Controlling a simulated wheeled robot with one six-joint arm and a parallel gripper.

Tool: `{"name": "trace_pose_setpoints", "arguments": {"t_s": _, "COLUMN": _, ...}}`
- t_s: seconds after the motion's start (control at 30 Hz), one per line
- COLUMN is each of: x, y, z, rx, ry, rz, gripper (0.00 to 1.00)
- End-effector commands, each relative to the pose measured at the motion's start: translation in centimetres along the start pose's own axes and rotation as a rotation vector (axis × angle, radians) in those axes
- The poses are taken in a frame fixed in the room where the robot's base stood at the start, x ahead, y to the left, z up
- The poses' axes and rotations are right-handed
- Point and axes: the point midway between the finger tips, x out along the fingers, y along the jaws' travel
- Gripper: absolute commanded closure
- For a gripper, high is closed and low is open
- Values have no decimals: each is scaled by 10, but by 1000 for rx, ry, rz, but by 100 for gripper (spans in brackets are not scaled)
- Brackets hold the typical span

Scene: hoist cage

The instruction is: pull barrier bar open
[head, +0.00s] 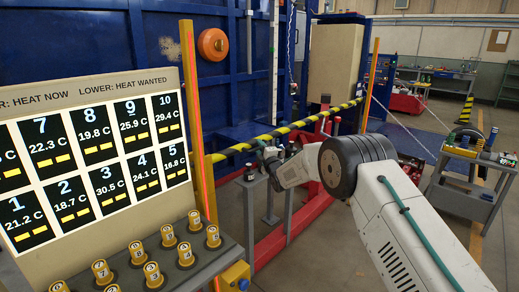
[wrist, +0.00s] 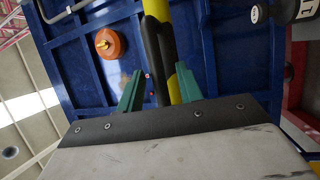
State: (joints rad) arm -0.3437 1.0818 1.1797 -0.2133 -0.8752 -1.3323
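The yellow-and-black striped barrier bar (head: 310,119) runs across the front of the blue cage, between an orange post on the left and one on the right. In the wrist view the bar (wrist: 158,10) comes down from the top, with a black grip-like piece (wrist: 152,45) alongside it. My gripper (head: 264,150) is at the bar, left of its middle. In the wrist view its two green fingers (wrist: 158,88) stand apart, with the black piece and bar seen between them. A gap shows beside the left finger. Whether either finger touches is unclear.
A temperature panel (head: 95,155) and a console with several yellow knobs (head: 185,254) stand close at the left. A red frame (head: 275,245) lies below the bar. A grey cart (head: 462,195) is at the right. Floor between arm and cart is open.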

Motion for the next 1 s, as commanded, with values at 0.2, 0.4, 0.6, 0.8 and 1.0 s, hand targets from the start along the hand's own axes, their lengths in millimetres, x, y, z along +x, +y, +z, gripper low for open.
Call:
{"name": "trace_pose_setpoints", "arguments": {"t_s": 0.2, "x": 9, "y": 0, "z": 0, "rx": 1, "ry": 0, "rz": 0, "gripper": 64}}
{"name": "trace_pose_setpoints", "arguments": {"t_s": 0.4, "x": 9, "y": 0, "z": -1, "rx": 1, "ry": 0, "rz": -1, "gripper": 64}}
{"name": "trace_pose_setpoints", "arguments": {"t_s": 0.6, "x": 9, "y": 0, "z": 0, "rx": 1, "ry": 0, "rz": -1, "gripper": 100}}
{"name": "trace_pose_setpoints", "arguments": {"t_s": 0.8, "x": 9, "y": 3, "z": 0, "rx": -7, "ry": 1, "rz": 3, "gripper": 100}}
{"name": "trace_pose_setpoints", "arguments": {"t_s": 1.0, "x": 12, "y": 20, "z": -2, "rx": -61, "ry": 12, "rz": 28, "gripper": 100}}
